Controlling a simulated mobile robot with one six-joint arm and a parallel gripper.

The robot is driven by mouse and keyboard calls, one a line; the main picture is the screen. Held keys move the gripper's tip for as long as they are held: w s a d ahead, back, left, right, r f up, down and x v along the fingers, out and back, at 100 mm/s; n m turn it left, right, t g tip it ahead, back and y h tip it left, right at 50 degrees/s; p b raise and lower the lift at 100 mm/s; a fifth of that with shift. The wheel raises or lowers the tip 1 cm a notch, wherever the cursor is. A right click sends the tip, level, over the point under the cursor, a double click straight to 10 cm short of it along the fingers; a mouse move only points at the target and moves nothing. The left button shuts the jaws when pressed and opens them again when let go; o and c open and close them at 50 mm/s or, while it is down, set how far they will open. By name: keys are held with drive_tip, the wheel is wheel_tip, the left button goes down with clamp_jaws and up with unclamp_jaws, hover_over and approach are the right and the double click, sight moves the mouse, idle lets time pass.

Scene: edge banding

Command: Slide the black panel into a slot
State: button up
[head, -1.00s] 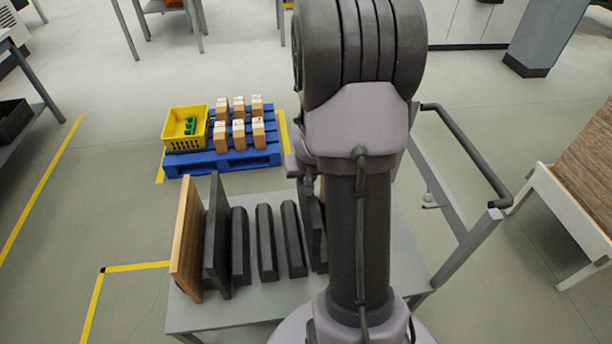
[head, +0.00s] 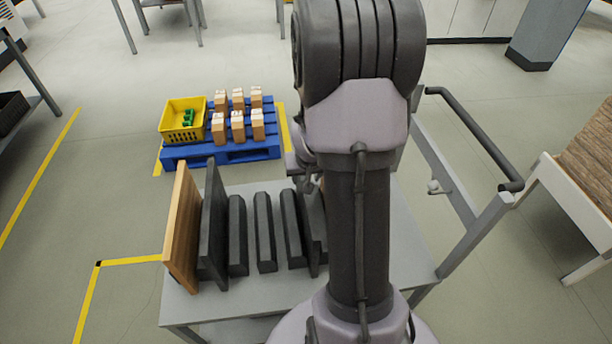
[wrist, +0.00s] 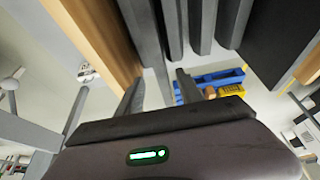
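A tall black panel (head: 213,225) stands on the grey cart (head: 265,300), close beside a wooden board (head: 183,230); both also show at the right of the wrist view, the black panel (wrist: 268,42) and the board (wrist: 312,66). Several low dark upright bars (head: 264,232) stand in a row to its right, with gaps between them. Another dark upright piece (head: 314,235) is partly hidden by my arm; I cannot tell whether it is a panel. My gripper (wrist: 160,84) is open, its fingers apart at the end of that dark piece (wrist: 142,35), next to a second wooden board (wrist: 92,35).
A blue pallet (head: 240,152) behind the cart carries a yellow crate (head: 182,120) with green parts and several small wooden blocks (head: 238,127). A cart handle (head: 470,135) rises at the right. A wood-topped bench (head: 590,165) stands farther right. Floor on the left is clear.

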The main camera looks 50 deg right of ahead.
drive_tip(key=shift+f, duration=0.1)
drive_tip(key=p+v, duration=0.7)
drive_tip(key=v, duration=1.1)
drive_tip(key=a+r+n+t+y, duration=0.1)
drive_tip(key=a+r, duration=0.6)
drive_tip(key=a, duration=0.6)
drive_tip(key=s+a+r+n+y, duration=0.1)
drive_tip(key=s+a, duration=0.3)
drive_tip(key=a, duration=0.4)
drive_tip(key=s+a+r+n+t+y, duration=0.1)
drive_tip(key=s+a+r+y, duration=0.1)
drive_tip(key=s+a+r, duration=0.2)
drive_tip(key=a, duration=0.3)
drive_tip(key=shift+a+r+y, duration=0.3)
drive_tip(key=shift+a+y, duration=0.05)
drive_tip(key=shift+y, duration=0.05)
drive_tip(key=shift+s, duration=0.15)
